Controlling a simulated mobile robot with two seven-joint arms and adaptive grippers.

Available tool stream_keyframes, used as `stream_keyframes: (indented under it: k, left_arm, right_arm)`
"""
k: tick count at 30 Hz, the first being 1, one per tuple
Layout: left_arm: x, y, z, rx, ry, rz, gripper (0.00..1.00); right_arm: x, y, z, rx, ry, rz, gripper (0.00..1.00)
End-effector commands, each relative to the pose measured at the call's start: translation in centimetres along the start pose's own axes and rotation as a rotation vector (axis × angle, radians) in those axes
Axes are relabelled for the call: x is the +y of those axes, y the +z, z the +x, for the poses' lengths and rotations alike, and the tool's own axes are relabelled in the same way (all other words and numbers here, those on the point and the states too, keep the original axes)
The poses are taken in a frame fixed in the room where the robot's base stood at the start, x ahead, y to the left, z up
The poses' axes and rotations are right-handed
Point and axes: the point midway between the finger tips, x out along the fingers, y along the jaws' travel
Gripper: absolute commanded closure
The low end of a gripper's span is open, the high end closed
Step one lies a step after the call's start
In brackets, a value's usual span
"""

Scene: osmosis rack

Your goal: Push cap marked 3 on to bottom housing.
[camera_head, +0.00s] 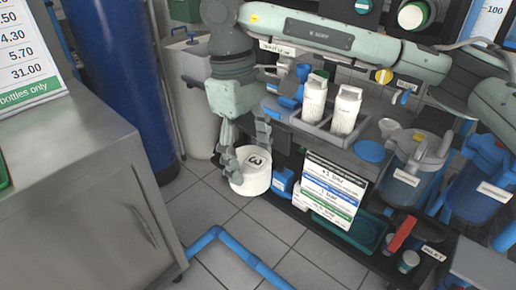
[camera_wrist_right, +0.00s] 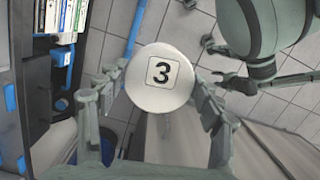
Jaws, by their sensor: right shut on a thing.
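The cap marked 3 (camera_head: 252,181) is a white round piece with a black 3 on its top face. My right gripper (camera_head: 247,157) comes down from above and is shut on the cap, fingers on opposite sides of it. In the right wrist view the cap (camera_wrist_right: 160,77) sits between the two fingers, its 3 facing the camera. I cannot make out a bottom housing under the cap. Transparent blue housings (camera_head: 404,190) with grey tops stand at the right of the rack. A jointed grey-green part at the right of the wrist view may be my left gripper; its state is unclear.
A grey cabinet (camera_head: 88,170) stands at left, with a blue tank (camera_head: 118,80) behind it. Two white bottles (camera_head: 314,98) stand in a grey tray. A sign board (camera_head: 331,190) is right of the cap. A blue pipe (camera_head: 232,247) crosses the tiled floor.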

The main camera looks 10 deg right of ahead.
Motion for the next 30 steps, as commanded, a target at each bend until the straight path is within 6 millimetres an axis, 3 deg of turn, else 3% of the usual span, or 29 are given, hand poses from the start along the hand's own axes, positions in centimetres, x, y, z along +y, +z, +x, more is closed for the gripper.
stream_keyframes:
  k: [7,19,23,30]
  left_arm:
    - [0.0,0.0,0.0,0.000,0.000,0.000,0.60]
    - [0.0,0.0,0.0,0.000,0.000,0.000,0.60]
    - [0.0,0.0,0.0,0.000,0.000,0.000,0.60]
    - [0.0,0.0,0.0,0.000,0.000,0.000,0.60]
  right_arm:
    - [-0.7,-2.7,2.6,-0.001,0.033,-0.218,0.63]
    - [-0.7,-3.1,3.0,0.000,0.039,-0.256,0.63]
    - [-0.3,-2.5,2.3,0.001,0.033,-0.208,0.63]
    - [1.2,0.9,-1.6,0.004,-0.009,0.067,0.63]
